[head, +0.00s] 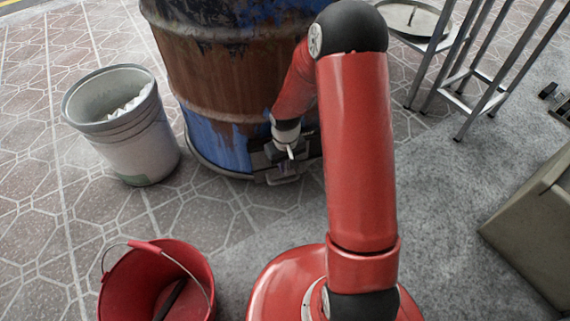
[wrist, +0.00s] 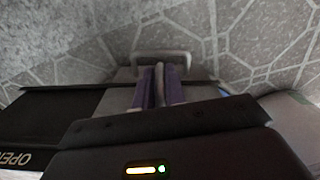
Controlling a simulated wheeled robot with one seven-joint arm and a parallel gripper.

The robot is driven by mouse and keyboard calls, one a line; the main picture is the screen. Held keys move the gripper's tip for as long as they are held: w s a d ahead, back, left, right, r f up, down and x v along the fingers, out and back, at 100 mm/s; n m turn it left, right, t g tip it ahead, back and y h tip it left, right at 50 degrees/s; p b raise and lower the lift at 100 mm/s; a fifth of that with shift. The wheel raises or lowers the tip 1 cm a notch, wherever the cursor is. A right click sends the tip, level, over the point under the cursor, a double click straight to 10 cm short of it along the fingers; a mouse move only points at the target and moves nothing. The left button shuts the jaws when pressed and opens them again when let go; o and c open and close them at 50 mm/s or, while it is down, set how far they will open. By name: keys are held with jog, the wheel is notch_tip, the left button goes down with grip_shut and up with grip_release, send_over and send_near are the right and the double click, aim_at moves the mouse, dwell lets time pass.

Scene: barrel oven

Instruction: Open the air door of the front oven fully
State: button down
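The front oven is a rusty brown and blue barrel (head: 225,70), and my arm reaches down to the foot of its front. My gripper (head: 288,174) is at the low metal fitting there. In the wrist view, the purple finger pads of my gripper (wrist: 160,92) stand close together with a thin pale upright tab (wrist: 159,75) between them, seemingly the air door's grip. A grey panel (wrist: 118,98) lies around the fingers, with a dark area to its left. The word OPEN (wrist: 14,159) shows at the lower left. My gripper body hides much of the door.
A grey metal loop handle (wrist: 162,54) sticks out just beyond the fingers. A grey bin (head: 125,125) stands left of the barrel, and a red bucket (head: 155,285) is at the front left. A metal stand (head: 470,75) is at the right. Paving between them is clear.

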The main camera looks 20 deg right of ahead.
dwell(0.3)
jog(key=d+p, duration=0.3)
jog(key=d, duration=1.4)
jog(key=shift+w+d, duration=0.15)
jog(key=shift+d, duration=0.1)
jog(key=c, duration=1.5)
grip_release()
notch_tip(320, 180, up, 8)
jog(key=shift+f+p, duration=0.1)
jog(key=shift+p, duration=0.65)
